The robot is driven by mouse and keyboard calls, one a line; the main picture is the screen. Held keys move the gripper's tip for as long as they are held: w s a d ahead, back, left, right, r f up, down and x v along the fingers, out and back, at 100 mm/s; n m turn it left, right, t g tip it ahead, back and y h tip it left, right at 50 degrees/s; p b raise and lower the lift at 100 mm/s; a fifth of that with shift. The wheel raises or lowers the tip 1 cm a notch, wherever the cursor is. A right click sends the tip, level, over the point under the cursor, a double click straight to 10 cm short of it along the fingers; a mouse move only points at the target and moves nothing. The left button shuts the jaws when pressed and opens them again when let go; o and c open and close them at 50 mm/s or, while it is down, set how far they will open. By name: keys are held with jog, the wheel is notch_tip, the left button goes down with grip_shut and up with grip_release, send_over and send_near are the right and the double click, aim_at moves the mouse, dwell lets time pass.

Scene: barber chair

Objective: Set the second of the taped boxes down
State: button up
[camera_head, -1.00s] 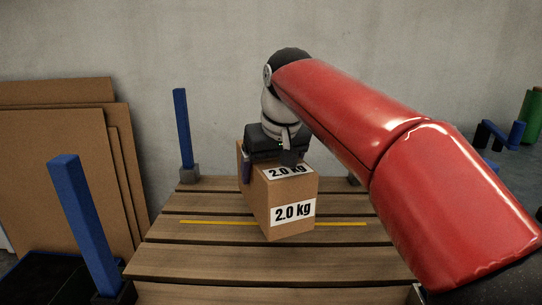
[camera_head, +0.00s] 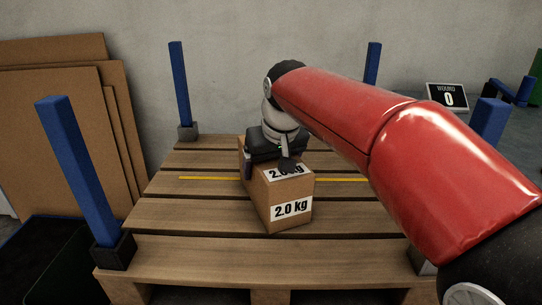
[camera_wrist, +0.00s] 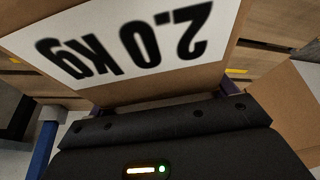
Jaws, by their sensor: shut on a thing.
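A brown cardboard box (camera_head: 258,188) with white "2.0 kg" labels on its top and front is in the middle of the head view. My gripper (camera_head: 273,148) is above its rear part, shut on it from above, with a dark finger at its left side. The box is over the slatted wooden pallet (camera_head: 185,250), in front of the yellow line (camera_head: 205,178); I cannot tell whether its underside touches the slats. In the wrist view the box (camera_wrist: 225,45) fills the top, label upside down. I see no second box for certain.
Blue posts stand at the pallet's corners: front left (camera_head: 78,165), back left (camera_head: 179,85), back right (camera_head: 373,62) and front right (camera_head: 488,120). Cardboard sheets (camera_head: 60,130) lean on the wall at left. A "ROUND 0" sign (camera_head: 447,97) is at right. Slats left of the box are bare.

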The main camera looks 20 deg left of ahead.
jog(key=shift+r, duration=0.15)
jog(key=o, duration=1.9)
jog(key=shift+f, duration=0.2)
jog(key=p+v, duration=0.2)
jog(key=v, duration=1)
jog(key=shift+r+p, duration=0.1)
jog(key=shift+p, duration=0.25)
